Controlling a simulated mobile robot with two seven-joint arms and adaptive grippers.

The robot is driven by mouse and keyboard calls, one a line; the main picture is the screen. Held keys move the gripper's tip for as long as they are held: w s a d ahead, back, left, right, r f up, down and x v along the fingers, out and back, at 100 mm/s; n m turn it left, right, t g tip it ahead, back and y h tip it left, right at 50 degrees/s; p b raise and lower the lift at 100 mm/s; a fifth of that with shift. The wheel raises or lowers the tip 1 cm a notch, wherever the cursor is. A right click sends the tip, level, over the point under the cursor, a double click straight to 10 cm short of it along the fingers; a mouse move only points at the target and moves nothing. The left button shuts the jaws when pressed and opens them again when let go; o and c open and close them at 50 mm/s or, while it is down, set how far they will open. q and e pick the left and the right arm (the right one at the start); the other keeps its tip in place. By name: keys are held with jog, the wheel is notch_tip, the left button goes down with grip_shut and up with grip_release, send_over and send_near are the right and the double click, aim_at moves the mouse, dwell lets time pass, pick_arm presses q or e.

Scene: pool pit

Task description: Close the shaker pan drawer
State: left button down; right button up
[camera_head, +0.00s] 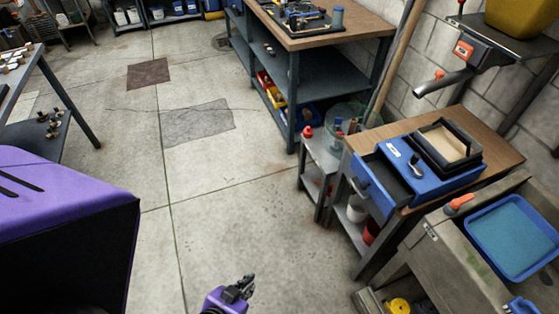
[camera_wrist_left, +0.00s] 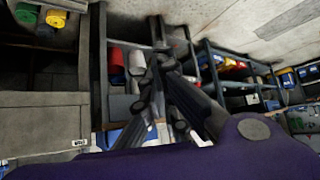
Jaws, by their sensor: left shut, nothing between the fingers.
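The blue shaker (camera_head: 432,181) stands on a wood-topped bench at the right of the head view. It has a black-framed tray on top and a dark lever on its side. Its pan drawer (camera_head: 368,186) is pulled out toward the left, past the bench edge, and its dark inside shows. My left gripper (camera_head: 248,283) is low in the middle of the head view, left of the drawer and well apart from it. Its dark fingers also show shut and empty in the left wrist view (camera_wrist_left: 160,90). I cannot clearly make out the drawer there. My right gripper is not in view.
A small grey side table (camera_head: 325,158) with a red-topped item stands left of the shaker bench (camera_head: 500,148). A sink-like unit with a blue tray (camera_head: 515,238) is at the lower right. Open concrete floor (camera_head: 225,215) lies around my left gripper.

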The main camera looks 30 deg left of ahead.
aim_at(362, 186)
pick_arm(q)
jog(key=w+a+m+t+h+b, duration=0.2)
jog(key=w+m+t+b, duration=0.5)
jog(key=w, duration=1.5)
jog(key=w+d+r+m+h+b, duration=0.45)
jog(key=w+r+m+h, duration=0.35)
jog(key=m, duration=0.6)
jog(key=w+d+m+g, duration=0.1)
jog(key=w+d, duration=0.1)
jog(key=d, duration=0.2)
jog(key=w+d+m+g+h+p, duration=0.1)
jog(key=w+d+m, duration=0.1)
jog(key=d, duration=0.3)
jog(key=w+d+m+p, duration=0.1)
jog(key=w+d+m, duration=0.1)
jog(key=w+d, duration=0.2)
jog(key=shift+w+d+r+g, duration=0.1)
jog(key=shift+d+g, duration=0.1)
jog(key=shift+g, duration=0.2)
jog(key=shift+w+d+h, duration=0.25)
jog(key=shift+h, duration=0.05)
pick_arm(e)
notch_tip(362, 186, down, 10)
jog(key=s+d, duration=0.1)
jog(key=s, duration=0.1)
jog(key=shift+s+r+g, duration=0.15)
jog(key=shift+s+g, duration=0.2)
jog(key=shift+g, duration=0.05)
